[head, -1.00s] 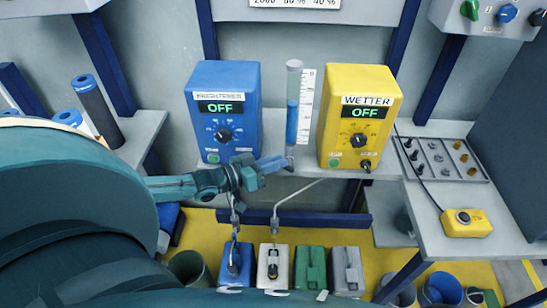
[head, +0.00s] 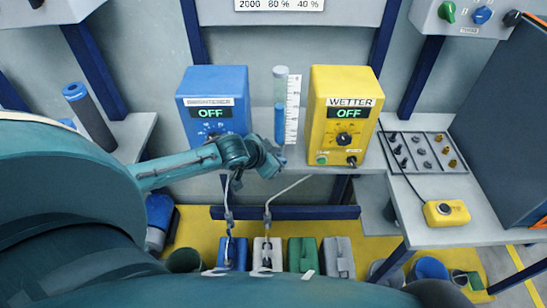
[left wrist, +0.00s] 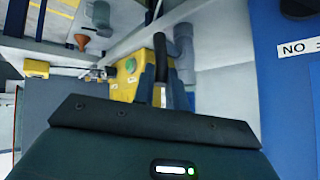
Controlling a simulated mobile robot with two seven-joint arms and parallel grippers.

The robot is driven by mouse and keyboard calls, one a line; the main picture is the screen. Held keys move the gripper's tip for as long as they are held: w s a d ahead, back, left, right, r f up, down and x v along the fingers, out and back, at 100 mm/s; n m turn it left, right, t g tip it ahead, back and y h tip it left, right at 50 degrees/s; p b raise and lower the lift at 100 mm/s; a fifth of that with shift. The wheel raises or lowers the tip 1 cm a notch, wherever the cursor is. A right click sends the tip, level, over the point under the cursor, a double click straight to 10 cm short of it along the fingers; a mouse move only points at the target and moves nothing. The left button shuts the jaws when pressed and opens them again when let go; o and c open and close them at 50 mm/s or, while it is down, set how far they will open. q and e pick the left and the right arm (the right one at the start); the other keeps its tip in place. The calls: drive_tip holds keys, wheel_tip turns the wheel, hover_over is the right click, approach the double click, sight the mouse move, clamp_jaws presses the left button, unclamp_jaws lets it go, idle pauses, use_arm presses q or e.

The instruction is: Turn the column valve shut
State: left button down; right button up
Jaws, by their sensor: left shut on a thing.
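The clear column (head: 280,95) stands upright between the blue and yellow pump boxes, with blue liquid in its lower part and a white scale (head: 293,110) beside it. My left gripper (head: 272,168) is at the foot of the column and is shut on the column valve, which it mostly hides. I cannot tell the valve's angle. In the left wrist view my gripper's fingers (left wrist: 161,76) reach forward, close together, near a grey cylinder and a yellow box. My right gripper is not in view.
The blue pump box (head: 212,100) and the yellow WETTER box (head: 345,115) flank the column; both read OFF. A bent metal pipe (head: 288,188) runs below. Several canisters, including a green one (head: 301,253), stand on the yellow floor. A grey tray (head: 422,152) lies right.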

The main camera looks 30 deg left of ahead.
use_arm(q)
drive_tip(key=shift+w+d+r+g+y, duration=0.1)
drive_tip(key=shift+w+d+g+y, duration=0.1)
drive_tip(key=shift+g+y, duration=0.1)
idle(0.4)
drive_tip(key=c, duration=1.4)
unclamp_jaws()
drive_tip(key=shift+c, duration=0.2)
drive_tip(key=shift+s, duration=0.1)
drive_tip(key=v, duration=1.3)
drive_tip(key=shift+d, duration=0.15)
